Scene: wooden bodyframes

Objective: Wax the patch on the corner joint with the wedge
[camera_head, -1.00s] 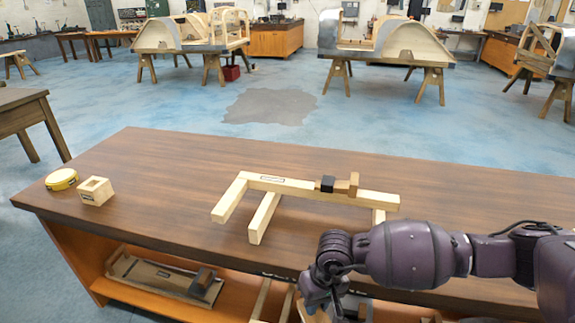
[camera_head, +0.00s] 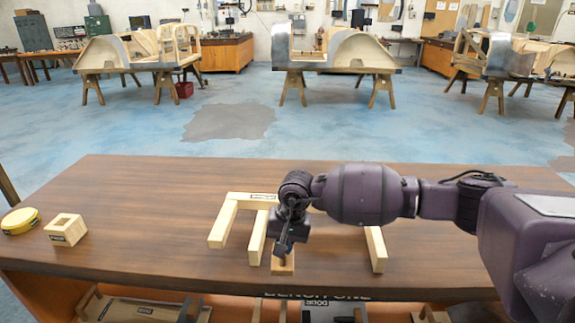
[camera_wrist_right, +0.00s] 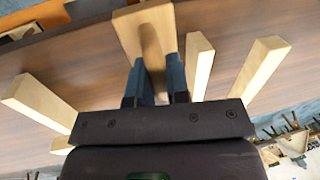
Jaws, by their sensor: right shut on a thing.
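My right gripper (camera_head: 284,248) is shut on a pale wooden piece, which I take for the wedge (camera_head: 284,266). It is held in front of the frame, near the table's front edge. In the right wrist view the wedge (camera_wrist_right: 147,32) sticks out from between the fingers (camera_wrist_right: 158,88); its taper is not clear. The light wooden frame (camera_head: 221,226) lies on the table with a corner at its back left. A dark-outlined mark (camera_head: 262,197) shows on its back bar near that corner. My arm hides much of the back bar. My left gripper is not in view.
A yellow round tin (camera_head: 20,220) and a hollow wooden block (camera_head: 65,230) stand at the left of the brown table (camera_head: 130,205). The table between them and the frame is clear. A shelf below holds a tray (camera_head: 140,311).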

